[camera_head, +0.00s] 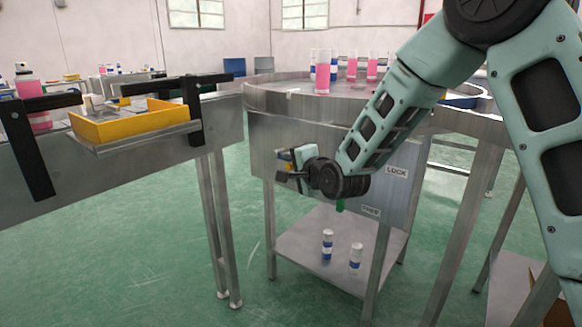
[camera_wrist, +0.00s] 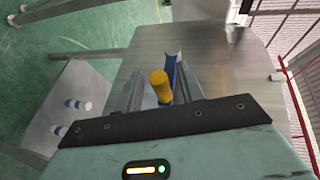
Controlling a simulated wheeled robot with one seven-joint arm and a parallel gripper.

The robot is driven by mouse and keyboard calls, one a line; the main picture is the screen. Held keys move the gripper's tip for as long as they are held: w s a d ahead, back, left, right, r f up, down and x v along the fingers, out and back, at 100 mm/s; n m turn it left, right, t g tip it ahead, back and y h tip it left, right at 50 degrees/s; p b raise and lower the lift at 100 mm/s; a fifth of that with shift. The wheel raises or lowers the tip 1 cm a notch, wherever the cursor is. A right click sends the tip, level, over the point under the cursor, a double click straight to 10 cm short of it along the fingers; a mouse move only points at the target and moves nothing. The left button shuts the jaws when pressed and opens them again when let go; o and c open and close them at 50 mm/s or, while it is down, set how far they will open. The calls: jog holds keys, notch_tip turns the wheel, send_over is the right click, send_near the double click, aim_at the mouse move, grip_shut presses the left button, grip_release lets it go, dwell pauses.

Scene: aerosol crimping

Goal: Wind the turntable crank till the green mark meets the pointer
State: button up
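The round steel turntable (camera_head: 262,97) stands at centre in the head view, with pink-filled bottles on top. My gripper (camera_head: 288,174) is at the front panel below its rim. In the wrist view, my gripper (camera_wrist: 159,78) has its two grey fingers apart, with a yellow knob (camera_wrist: 160,86), seemingly the crank handle, between them. A gap shows left of the knob; contact on the right is unclear. A blue part (camera_wrist: 171,70) lies behind the knob. My wrist hides most of the crank in the head view. I cannot make out the green mark on the turntable or the pointer.
The panel carries LOCK (camera_head: 397,171) and FREE (camera_head: 371,211) labels; a small green piece (camera_head: 340,205) shows below my wrist. Two white-and-blue cans (camera_head: 327,246) stand on the lower shelf (camera_head: 300,253).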

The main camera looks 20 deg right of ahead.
grip_shut()
jog(key=shift+r, duration=0.1)
jog(key=shift+r+p, duration=0.1)
jog(key=shift+p, duration=0.25)
